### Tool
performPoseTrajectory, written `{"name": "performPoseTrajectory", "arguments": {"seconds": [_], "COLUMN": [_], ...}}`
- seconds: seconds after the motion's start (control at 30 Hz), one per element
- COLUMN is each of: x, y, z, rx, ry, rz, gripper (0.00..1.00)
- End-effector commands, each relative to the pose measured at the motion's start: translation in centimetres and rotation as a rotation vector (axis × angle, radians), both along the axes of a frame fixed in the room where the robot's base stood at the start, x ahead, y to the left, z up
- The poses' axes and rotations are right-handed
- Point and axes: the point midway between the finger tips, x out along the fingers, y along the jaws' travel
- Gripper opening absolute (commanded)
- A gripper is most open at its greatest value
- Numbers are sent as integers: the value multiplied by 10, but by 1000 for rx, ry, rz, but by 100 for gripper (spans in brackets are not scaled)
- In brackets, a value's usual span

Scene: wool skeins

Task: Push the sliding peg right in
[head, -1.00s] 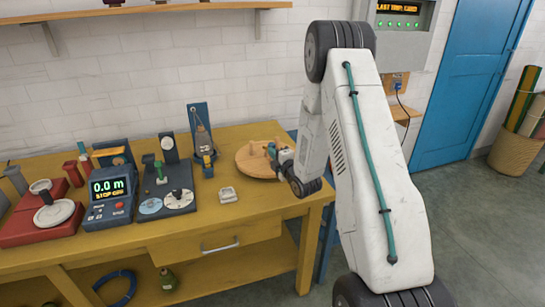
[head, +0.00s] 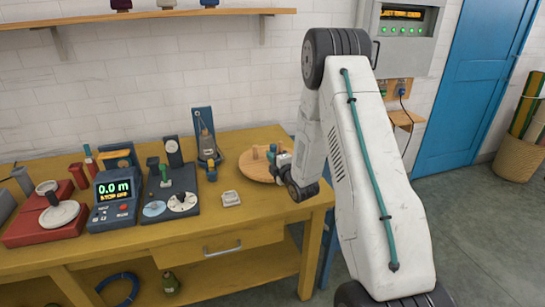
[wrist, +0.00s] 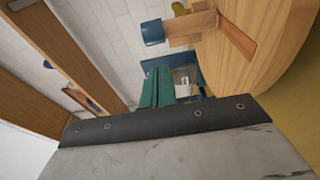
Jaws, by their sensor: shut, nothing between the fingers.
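The round wooden board (head: 248,172) lies on the right end of the yellow bench, with short upright wooden parts (head: 255,153) on it. In the wrist view the board (wrist: 275,35) is at the upper right, with a groove in it. A wooden peg with a blue end (wrist: 152,32) sticks out from a wooden block (wrist: 192,27) there. My gripper (head: 277,156) is low at the board's right side. Its green fingers (wrist: 158,86) are shut and empty, apart from the blue end. How deep the peg sits is hidden in the head view.
A small light dish (head: 231,199) lies left of my gripper. A blue stand (head: 204,135), a dark panel with dials (head: 170,200) and a blue meter (head: 114,200) stand further left. The bench's front right corner is clear.

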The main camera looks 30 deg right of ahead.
Motion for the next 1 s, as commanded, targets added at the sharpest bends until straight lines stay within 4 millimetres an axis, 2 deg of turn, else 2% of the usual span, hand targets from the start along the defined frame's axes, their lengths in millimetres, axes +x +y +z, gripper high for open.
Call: {"name": "performPoseTrajectory", "arguments": {"seconds": [0.07, 0.17, 0.3, 0.5, 0.73, 0.87, 1.0], "x": [-9, -35, -65, -96, -107, -107, -99], "y": [10, 8, 17, 21, 21, 21, 26], "z": [-1, 0, -1, 0, 0, 1, 12], "rx": [2, 2, 2, 1, 1, 2, 38], "ry": [3, 3, 4, 2, 0, 2, 49], "rz": [-4, -10, -3, 0, -1, -1, 1], "gripper": [0, 0, 0, 0, 0, 0, 0]}}
